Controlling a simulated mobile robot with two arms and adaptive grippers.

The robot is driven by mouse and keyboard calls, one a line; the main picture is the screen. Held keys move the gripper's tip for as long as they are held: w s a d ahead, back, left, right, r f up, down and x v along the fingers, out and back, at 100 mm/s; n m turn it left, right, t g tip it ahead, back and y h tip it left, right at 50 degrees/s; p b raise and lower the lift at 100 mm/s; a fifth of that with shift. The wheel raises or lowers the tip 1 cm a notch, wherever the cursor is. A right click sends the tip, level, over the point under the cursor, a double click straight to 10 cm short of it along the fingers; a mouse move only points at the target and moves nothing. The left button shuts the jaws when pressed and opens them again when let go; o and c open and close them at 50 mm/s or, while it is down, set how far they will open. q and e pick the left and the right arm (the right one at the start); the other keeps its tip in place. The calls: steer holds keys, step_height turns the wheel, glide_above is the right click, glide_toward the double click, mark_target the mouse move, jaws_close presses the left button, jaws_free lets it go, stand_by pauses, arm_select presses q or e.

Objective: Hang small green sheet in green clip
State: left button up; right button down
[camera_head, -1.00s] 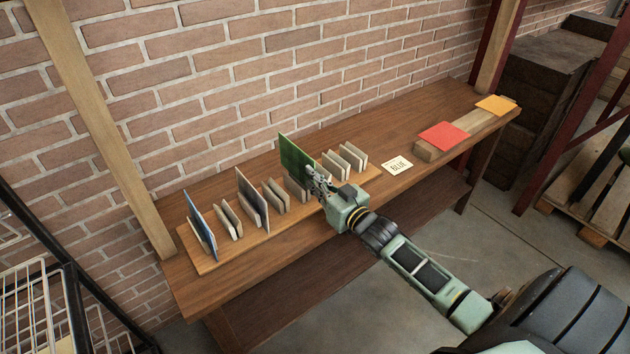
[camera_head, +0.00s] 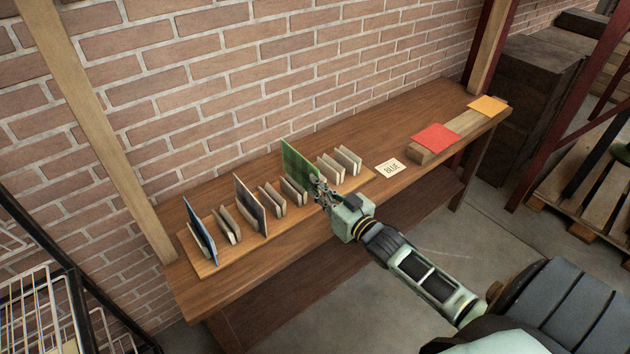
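The green sheet (camera_head: 299,163) stands upright above the wooden rack on the bench. My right gripper (camera_head: 320,186) is at its lower right edge and appears shut on it; the fingertips are small and partly merge with the sheet. The rack's clips are pairs of small grey-beige plates: one pair (camera_head: 293,191) is just below the sheet, others (camera_head: 330,168) (camera_head: 347,160) are to its right. No clip looks green, and whether the sheet's lower edge touches a clip is hard to see. My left gripper is out of view.
A blue sheet (camera_head: 201,231) and a dark sheet (camera_head: 249,204) stand in the left part of the rack (camera_head: 211,267). A card reading BLUE (camera_head: 390,167) lies to its right. Red (camera_head: 436,138) and orange (camera_head: 487,104) sheets lie on a wooden block. A brick wall (camera_head: 210,80) stands behind.

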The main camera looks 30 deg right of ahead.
steer(key=s+p, duration=0.1)
steer(key=s, duration=0.2)
steer(key=shift+s+d, duration=0.15)
stand_by(0.7)
